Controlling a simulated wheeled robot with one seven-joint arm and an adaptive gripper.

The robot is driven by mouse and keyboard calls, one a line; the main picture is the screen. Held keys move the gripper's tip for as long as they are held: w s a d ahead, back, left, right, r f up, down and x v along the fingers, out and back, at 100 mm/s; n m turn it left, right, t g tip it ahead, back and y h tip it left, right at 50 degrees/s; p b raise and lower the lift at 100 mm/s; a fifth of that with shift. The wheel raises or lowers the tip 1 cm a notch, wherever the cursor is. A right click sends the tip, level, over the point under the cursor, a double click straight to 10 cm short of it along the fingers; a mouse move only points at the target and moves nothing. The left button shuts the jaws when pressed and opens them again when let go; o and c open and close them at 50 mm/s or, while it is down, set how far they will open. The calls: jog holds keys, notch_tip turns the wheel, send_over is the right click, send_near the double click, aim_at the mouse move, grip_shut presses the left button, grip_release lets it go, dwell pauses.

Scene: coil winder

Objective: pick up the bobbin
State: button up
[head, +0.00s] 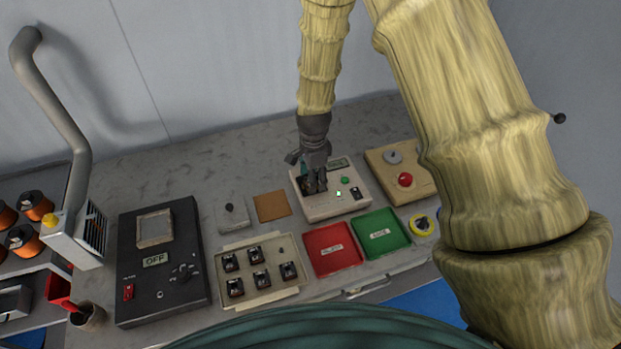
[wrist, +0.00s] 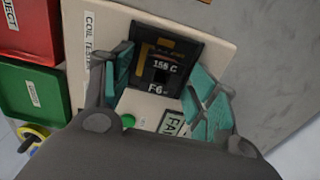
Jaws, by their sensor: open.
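In the wrist view a dark square bobbin (wrist: 165,66) marked "155 C" and "F-6" sits on the pale coil tester (wrist: 226,22). My gripper (wrist: 163,82) is open, with one teal-padded finger to the left of the bobbin and one to the right. I cannot tell whether either finger touches it. The tester's display (wrist: 172,121) is partly covered by my finger; "FA" shows.
A red tray (head: 332,248) and a green tray (head: 380,233) lie in front of the tester. A pale tray (head: 240,297) holds several dark bobbins. A box with a red button (head: 405,180) stands to the right. A black "OFF" machine (head: 160,280) stands at left.

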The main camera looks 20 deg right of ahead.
jog(key=shift+s+r, duration=0.1)
jog(key=shift+s, duration=0.05)
jog(key=shift+w, duration=0.2)
jog(key=c, duration=0.6)
jog(key=shift+s, duration=0.1)
jog(key=c, duration=0.6)
jog(key=shift+r+b, duration=0.65)
jog(key=shift+r, duration=0.15)
jog(key=shift+r+b, duration=0.5)
jog(key=shift+r, duration=0.35)
jog(key=s+a+b, duration=0.1)
jog(key=s+a, duration=0.2)
jog(key=s, duration=0.1)
jog(key=s+a+r+b, duration=0.1)
jog(key=s+a+b, duration=0.1)
jog(key=s+a, duration=0.1)
jog(key=s+a+b, duration=0.1)
jog(key=s+a, duration=0.3)
jog(key=s, duration=0.1)
jog(key=shift+s+r, duration=0.15)
jog(key=shift+r, duration=0.15)
